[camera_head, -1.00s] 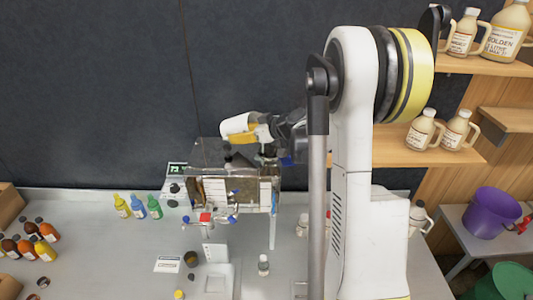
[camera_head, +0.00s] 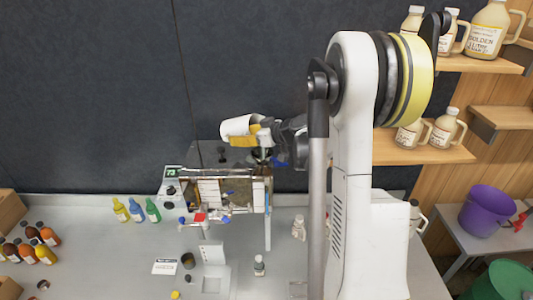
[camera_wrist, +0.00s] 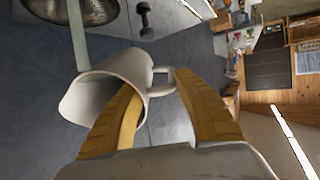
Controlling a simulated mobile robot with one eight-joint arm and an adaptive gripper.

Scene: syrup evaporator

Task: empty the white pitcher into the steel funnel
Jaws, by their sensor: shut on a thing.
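The white pitcher (camera_head: 236,126) is held in the air above the evaporator, lying on its side with its mouth toward the left. My gripper (camera_head: 262,134) is shut on it. A shiny hammered steel bowl shape, perhaps the steel funnel (camera_wrist: 92,10), is cut off at the top left of the wrist view. In the head view I cannot make out the funnel clearly.
The evaporator (camera_head: 232,190) stands on the grey bench below the pitcher. Small coloured bottles (camera_head: 136,210) stand to its left. Shelves with jugs (camera_head: 444,128) and a purple bucket (camera_head: 487,210) are at the right. Dark wall panels stand behind.

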